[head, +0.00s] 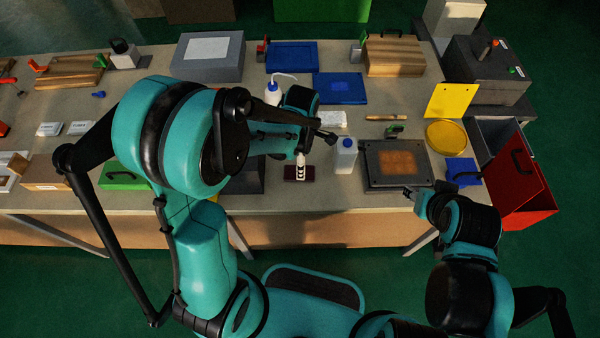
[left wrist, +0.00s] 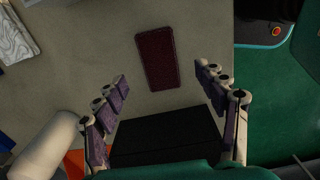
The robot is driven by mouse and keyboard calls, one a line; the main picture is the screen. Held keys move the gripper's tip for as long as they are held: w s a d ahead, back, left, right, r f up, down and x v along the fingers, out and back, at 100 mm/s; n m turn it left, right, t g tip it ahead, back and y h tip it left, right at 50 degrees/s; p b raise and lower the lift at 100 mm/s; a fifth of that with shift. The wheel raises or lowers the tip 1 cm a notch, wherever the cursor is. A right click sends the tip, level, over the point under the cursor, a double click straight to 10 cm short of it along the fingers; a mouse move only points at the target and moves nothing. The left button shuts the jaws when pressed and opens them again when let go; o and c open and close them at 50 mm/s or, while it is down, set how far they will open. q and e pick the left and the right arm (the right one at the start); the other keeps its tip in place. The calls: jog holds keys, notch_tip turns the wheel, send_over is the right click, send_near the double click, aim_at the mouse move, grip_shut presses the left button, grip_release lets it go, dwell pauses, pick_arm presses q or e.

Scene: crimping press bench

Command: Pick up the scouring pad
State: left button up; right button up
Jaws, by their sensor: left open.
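The scouring pad is a flat, dark red rectangle (left wrist: 157,58) lying on the bench top. In the head view the pad (head: 291,174) lies near the bench's front edge, partly covered by my left gripper's pale fingers. My left gripper (head: 301,160) is open above the pad. In the left wrist view my left gripper's fingers (left wrist: 161,76) are spread apart, with the pad between and just beyond their tips, and nothing is held. My right gripper (head: 411,191) is at the bench's front right, apart from the pad; its jaw opening is too small to read.
A white bottle with a blue cap (head: 346,157) stands just right of the pad. A dark box (left wrist: 165,136) is close to the pad on the other side. A dark plate with an orange-brown centre (head: 370,181) lies farther right. The bench's front edge is close.

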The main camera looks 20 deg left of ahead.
pick_arm(q)
jog(key=f+b, duration=0.1)
jog(key=f, duration=0.1)
jog(key=f+b, duration=0.1)
jog(key=f, duration=0.1)
jog(key=f+b, duration=0.1)
jog(key=f, duration=0.1)
jog(key=shift+a, duration=0.25)
jog(key=shift+r, duration=0.1)
jog(key=c, duration=1)
